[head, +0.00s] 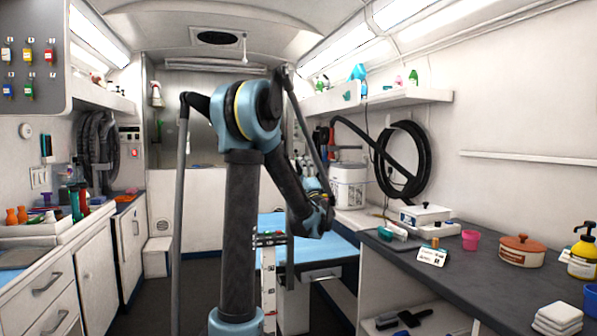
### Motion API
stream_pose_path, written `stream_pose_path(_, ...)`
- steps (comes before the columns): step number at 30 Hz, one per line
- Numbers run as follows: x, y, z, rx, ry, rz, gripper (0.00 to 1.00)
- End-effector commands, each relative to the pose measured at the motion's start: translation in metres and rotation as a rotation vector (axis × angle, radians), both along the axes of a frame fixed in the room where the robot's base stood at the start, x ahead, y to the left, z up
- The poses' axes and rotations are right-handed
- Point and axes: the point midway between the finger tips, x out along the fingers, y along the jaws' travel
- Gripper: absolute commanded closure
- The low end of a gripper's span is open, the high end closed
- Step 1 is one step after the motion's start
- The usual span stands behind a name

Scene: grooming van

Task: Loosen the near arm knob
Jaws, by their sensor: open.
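The grooming table with its blue top (340,238) stands in the aisle beyond my arm. A dark grey upright post (181,220) rises left of my arm, and a second dark bar shows behind my arm on the right. A small black clamp-like fitting (269,240) sits at the table's near side, above a white marked strip (268,285). I cannot make out the near arm knob; it is small or hidden behind my arm. My gripper (318,222) is open and appears empty, over the table top in the picture and apart from the fitting.
On the right, a dark counter (480,270) holds a pink cup (471,240), a brown lidded pot (521,250), a yellow bottle (583,252) and folded towels (558,318). White cabinets (95,265) line the left. Dark floor shows between the left cabinets and the table.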

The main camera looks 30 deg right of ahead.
Motion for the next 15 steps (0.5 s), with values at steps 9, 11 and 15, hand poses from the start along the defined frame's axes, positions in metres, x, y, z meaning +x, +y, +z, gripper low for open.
stream_pose_path(9,-0.05,0.012,-0.033,-0.001,0.001,-0.002,0.27)
stream_pose_path(11,-0.058,0.014,-0.038,-0.001,0.0,-0.003,0.27)
stream_pose_path(15,-0.07,0.017,-0.047,0.0,0.0,-0.001,0.27)
